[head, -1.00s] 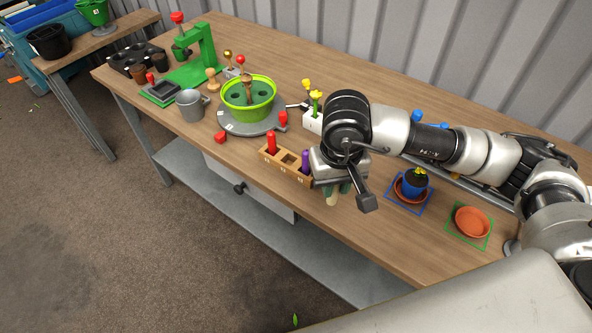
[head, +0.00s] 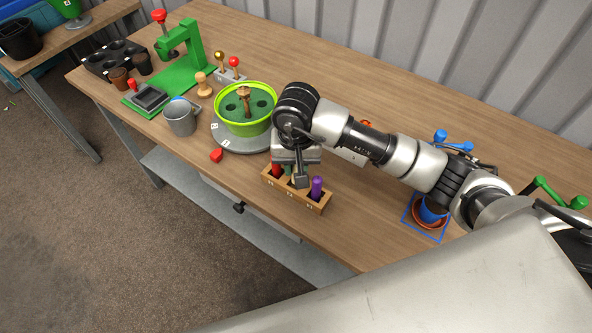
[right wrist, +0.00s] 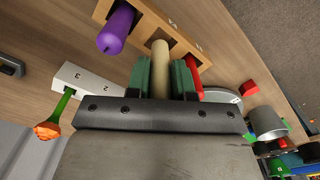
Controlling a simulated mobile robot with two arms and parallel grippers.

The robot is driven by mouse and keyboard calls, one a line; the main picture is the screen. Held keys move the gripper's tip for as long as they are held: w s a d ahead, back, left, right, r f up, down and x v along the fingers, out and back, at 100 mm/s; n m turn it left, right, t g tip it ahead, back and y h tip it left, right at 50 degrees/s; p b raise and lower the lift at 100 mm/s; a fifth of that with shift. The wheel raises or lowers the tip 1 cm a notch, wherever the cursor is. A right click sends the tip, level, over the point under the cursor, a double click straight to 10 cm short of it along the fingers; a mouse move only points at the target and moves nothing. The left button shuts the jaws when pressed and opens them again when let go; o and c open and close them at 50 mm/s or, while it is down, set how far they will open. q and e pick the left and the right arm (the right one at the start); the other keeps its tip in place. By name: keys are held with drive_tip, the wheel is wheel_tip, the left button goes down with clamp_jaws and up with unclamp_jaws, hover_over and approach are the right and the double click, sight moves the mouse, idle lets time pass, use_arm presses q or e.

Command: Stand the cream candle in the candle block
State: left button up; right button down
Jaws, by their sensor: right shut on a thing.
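The candle block (head: 304,203) is a wooden block near the front edge of the table. A red candle (head: 277,171) stands at its left end and a purple candle (head: 317,187) at its right end. My right gripper (head: 291,175) is over the middle of the block. In the right wrist view its green fingers (right wrist: 165,80) are shut on the cream candle (right wrist: 160,57), between the purple candle (right wrist: 117,28) and the red candle (right wrist: 194,72). The cream candle's lower end lines up with the middle slot; I cannot tell how deep it is. My left gripper is out of view.
A lime-green pot (head: 246,121) on a grey turntable and a grey mug (head: 181,118) stand to the left. A white block (right wrist: 85,82) with a flower is close to my right gripper. A blue pot (head: 432,211) stands at the right. Table left of the blue pot is clear.

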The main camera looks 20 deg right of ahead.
wheel_tip(320, 180, down, 3)
drive_tip(key=shift+f, duration=0.4)
drive_tip(key=c, duration=1)
unclamp_jaws()
drive_tip(key=shift+r, duration=0.1)
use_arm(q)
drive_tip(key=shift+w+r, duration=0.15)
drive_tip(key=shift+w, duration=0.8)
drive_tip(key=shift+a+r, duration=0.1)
use_arm(e)
drive_tip(key=shift+r, duration=0.1)
drive_tip(key=shift+r+p, duration=0.2)
drive_tip(key=shift+p, duration=0.1)
wheel_tip(320, 180, up, 12)
drive_tip(key=shift+f+b, duration=0.15)
drive_tip(key=shift+b, duration=1)
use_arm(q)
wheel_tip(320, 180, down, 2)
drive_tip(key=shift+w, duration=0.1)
